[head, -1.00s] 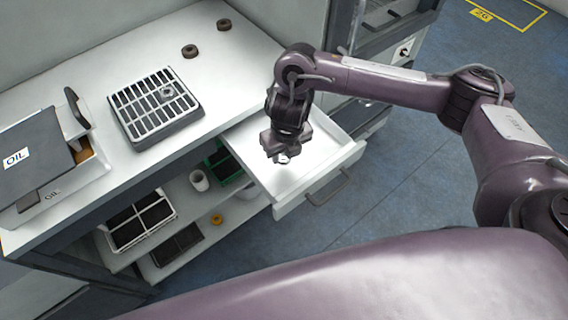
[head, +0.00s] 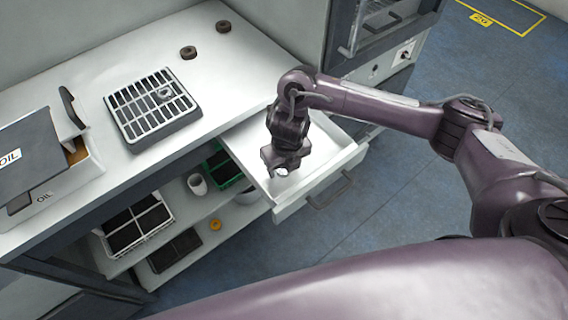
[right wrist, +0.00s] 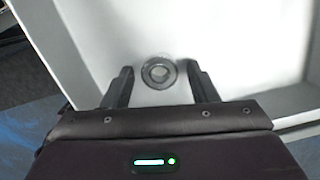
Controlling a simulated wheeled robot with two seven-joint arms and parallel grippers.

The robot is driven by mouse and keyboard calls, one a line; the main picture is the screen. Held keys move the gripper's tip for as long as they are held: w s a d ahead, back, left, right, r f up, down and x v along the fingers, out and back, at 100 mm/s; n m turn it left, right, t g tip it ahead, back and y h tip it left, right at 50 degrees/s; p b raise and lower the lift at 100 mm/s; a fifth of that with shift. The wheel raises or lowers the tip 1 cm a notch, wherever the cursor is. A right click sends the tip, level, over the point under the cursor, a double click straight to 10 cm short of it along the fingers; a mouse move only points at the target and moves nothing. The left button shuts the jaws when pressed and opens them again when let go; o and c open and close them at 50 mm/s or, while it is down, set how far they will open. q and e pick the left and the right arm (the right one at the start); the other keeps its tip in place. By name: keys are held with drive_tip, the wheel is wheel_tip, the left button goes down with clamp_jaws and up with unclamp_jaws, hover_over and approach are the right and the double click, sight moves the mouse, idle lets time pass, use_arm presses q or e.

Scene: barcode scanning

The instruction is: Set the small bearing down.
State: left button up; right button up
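The small bearing (right wrist: 159,72) is a pale metal ring, seen against the white floor of the open drawer (right wrist: 226,60). In the head view the bearing (head: 281,172) shows at the tip of my right gripper (head: 283,170), low inside the drawer (head: 318,178). In the right wrist view my right gripper (right wrist: 160,78) has its two dark fingers apart, one on each side of the bearing, with a visible gap on both sides. I cannot tell for sure whether the bearing rests on the drawer floor. My left gripper is not in view.
A slotted rack (head: 150,108) with a ring part (head: 164,93) on it stands on the worktop. Two dark rings (head: 188,52) (head: 223,26) lie behind it. An oil box (head: 40,165) is at the left. Bins (head: 150,243) sit on the shelves below. The drawer walls surround my right gripper.

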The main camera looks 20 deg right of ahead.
sight(287, 174)
drive_tip(key=shift+r+p, duration=0.35)
drive_tip(key=shift+r, duration=0.25)
drive_tip(key=r+p, duration=0.1)
drive_tip(key=r, duration=0.2)
drive_tip(key=s+r+p, duration=0.1)
drive_tip(key=r, duration=0.3)
drive_tip(key=r+p, duration=0.1)
drive_tip(key=r, duration=0.3)
drive_tip(key=shift+s+d, duration=0.1)
drive_tip(key=shift+s, duration=0.15)
